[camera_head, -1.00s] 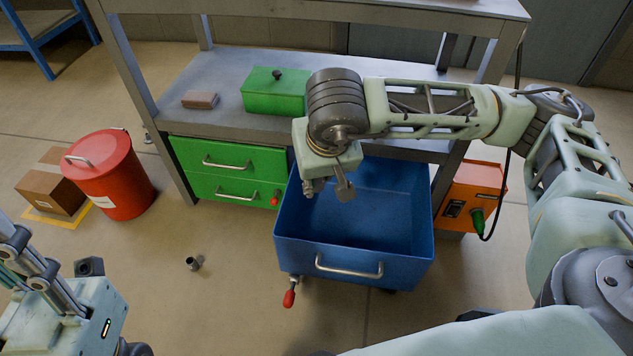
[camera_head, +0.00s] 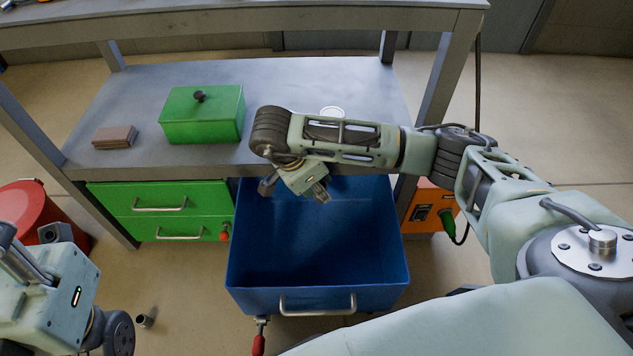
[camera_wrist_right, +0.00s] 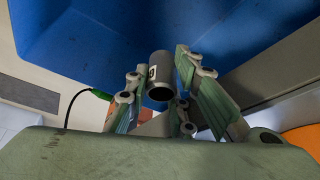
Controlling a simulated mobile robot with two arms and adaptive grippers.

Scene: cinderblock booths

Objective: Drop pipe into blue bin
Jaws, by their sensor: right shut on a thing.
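My right gripper (camera_head: 295,189) hangs over the back part of the open blue bin (camera_head: 318,301), below the shelf's front edge. In the right wrist view, the fingers of the gripper (camera_wrist_right: 165,92) are shut on a short grey metal pipe (camera_wrist_right: 160,72), with the blue bin (camera_wrist_right: 100,40) behind it. The held pipe is hard to make out in the head view.
Green drawers (camera_head: 158,202) stand left of the bin. A green box (camera_head: 202,120) and a brown block (camera_head: 114,137) sit on the grey shelf (camera_head: 270,85). A red bucket (camera_head: 28,207) is at left. An orange unit (camera_head: 428,207) stands right of the bin.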

